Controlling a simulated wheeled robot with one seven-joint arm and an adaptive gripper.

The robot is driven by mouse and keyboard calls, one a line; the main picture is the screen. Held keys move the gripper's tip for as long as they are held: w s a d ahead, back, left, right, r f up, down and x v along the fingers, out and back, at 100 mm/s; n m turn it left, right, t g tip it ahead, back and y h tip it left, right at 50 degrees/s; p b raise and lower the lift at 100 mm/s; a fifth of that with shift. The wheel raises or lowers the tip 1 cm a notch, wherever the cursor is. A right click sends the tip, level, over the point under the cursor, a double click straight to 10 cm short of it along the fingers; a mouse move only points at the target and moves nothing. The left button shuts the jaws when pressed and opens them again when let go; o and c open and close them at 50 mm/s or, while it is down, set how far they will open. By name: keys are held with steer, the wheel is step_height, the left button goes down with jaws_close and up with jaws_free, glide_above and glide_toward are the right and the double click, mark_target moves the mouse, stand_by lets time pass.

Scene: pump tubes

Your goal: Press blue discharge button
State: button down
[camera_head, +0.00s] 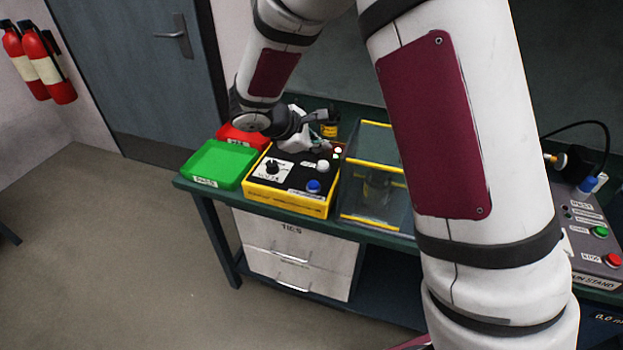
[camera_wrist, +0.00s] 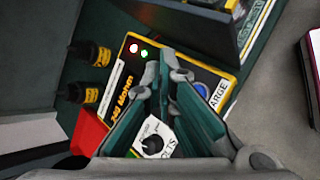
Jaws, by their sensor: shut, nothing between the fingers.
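The blue button (camera_head: 313,186) sits at the front right of a yellow control box (camera_head: 300,207) with a black top. In the wrist view, a blue button (camera_wrist: 202,90) shows just right of my gripper's fingers, partly covered by them, beside a label whose visible end reads "ARGE". My gripper (camera_wrist: 161,66) is shut and empty, over the panel. In the head view, my gripper (camera_head: 318,119) is above the back of the box, apart from the blue button.
The box also has a dial knob (camera_head: 272,167), a white button (camera_head: 323,165) and lit red and green lamps. A green tray (camera_head: 219,164) and a red tray (camera_head: 243,137) stand left. A clear yellow-edged case (camera_head: 372,168) stands right. Small dark bottles (camera_wrist: 92,53) stand behind.

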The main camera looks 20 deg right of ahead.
steer(key=shift+w+a+f, duration=0.3)
steer(key=shift+f, duration=0.15)
steer(key=b, duration=0.5)
glide_above(315, 185)
step_height(315, 185, down, 8)
steer(key=shift+s+f, duration=0.1)
steer(key=shift+f, duration=0.3)
stand_by(1.1)
steer(key=shift+f+b, duration=0.4)
steer(key=shift+b, duration=0.15)
